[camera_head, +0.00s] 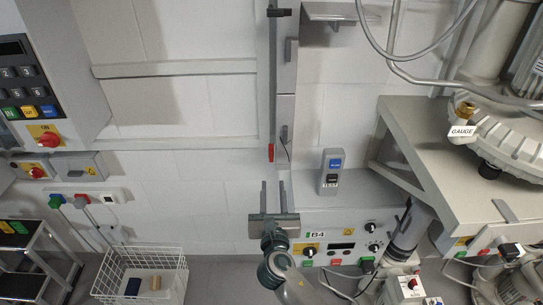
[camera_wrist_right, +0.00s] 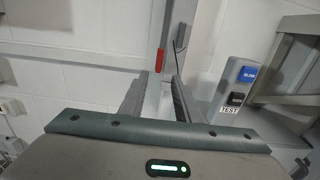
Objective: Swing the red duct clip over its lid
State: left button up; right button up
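The red duct clip (camera_head: 271,152) is a small upright red piece at the lower left edge of a tall grey wall duct. It also shows in the right wrist view (camera_wrist_right: 160,60), just beyond the fingertips. The grey duct lid (camera_head: 287,108) appears to be the panel beside it; its exact edges are hard to tell. The clip looks upright beside the lid, not across it. My right gripper (camera_head: 273,184) is open and empty, fingers pointing up, just below the clip and apart from it. In the wrist view the gripper (camera_wrist_right: 158,82) has a clear gap between its fingers. My left gripper is out of view.
A grey box with blue and black TEST buttons (camera_head: 332,172) stands right of the gripper on a control cabinet (camera_head: 345,218). A dark clip (camera_head: 279,12) lies across the duct higher up. A wire basket (camera_head: 140,272) is lower left.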

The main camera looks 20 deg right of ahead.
aim_at(271, 155)
jog(key=p+x, duration=0.2)
jog(key=x, duration=1.2)
jog(key=shift+w+p, duration=0.25)
jog(key=shift+p, duration=0.05)
jog(key=shift+c, duration=0.6)
grip_shut()
